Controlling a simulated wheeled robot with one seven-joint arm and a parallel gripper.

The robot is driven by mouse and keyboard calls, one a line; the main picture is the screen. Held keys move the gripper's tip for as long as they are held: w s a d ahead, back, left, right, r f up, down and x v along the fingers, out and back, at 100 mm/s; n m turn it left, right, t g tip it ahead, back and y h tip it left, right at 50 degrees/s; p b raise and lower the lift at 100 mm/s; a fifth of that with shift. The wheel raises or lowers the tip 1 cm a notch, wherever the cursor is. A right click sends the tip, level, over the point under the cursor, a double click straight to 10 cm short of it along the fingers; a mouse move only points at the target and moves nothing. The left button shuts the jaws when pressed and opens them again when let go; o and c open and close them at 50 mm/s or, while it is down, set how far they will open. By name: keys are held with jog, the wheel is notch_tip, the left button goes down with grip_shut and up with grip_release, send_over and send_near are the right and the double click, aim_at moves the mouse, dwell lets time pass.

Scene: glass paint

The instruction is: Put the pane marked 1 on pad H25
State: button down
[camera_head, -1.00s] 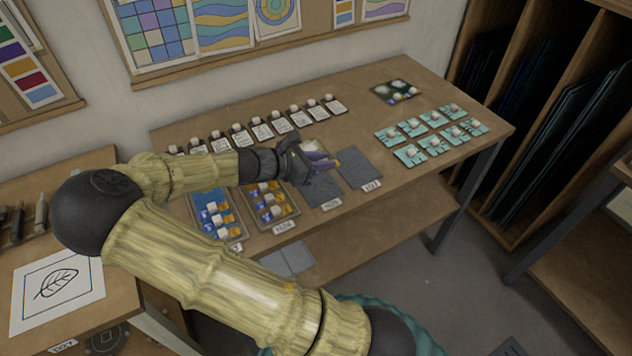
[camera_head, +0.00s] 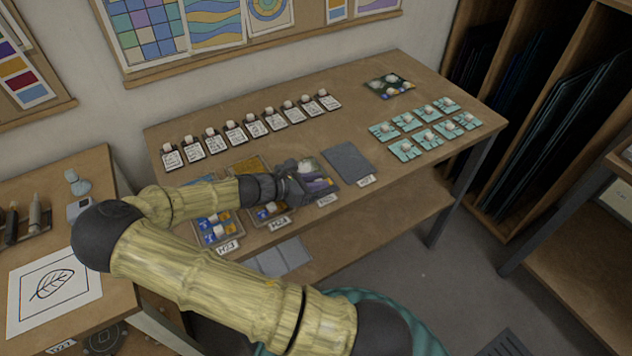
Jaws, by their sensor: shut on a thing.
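My gripper (camera_head: 312,184) is low over pad H25 (camera_head: 336,186), at the front of the workbench, just behind the label reading H25 (camera_head: 327,200). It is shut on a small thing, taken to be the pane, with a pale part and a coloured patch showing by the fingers. My gripper hides most of it, and I cannot read its mark. I cannot tell if the pane touches the pad. Much of the pad is hidden by the gripper.
A bare grey pad (camera_head: 348,161) lies just right. Trays of blue and orange knobbed panes (camera_head: 215,233) lie left, partly behind my arm. Several white cards (camera_head: 255,127) line the back. Teal panes (camera_head: 428,137) and a dark card (camera_head: 388,86) are at right.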

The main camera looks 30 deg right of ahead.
jog(key=shift+f, duration=0.35)
jog(key=c, duration=1.3)
grip_release()
jog(key=shift+a, duration=0.15)
jog(key=b+v, duration=0.1)
jog(key=v, duration=1.1)
jog(key=shift+r, duration=0.1)
jog(key=shift+s, duration=0.1)
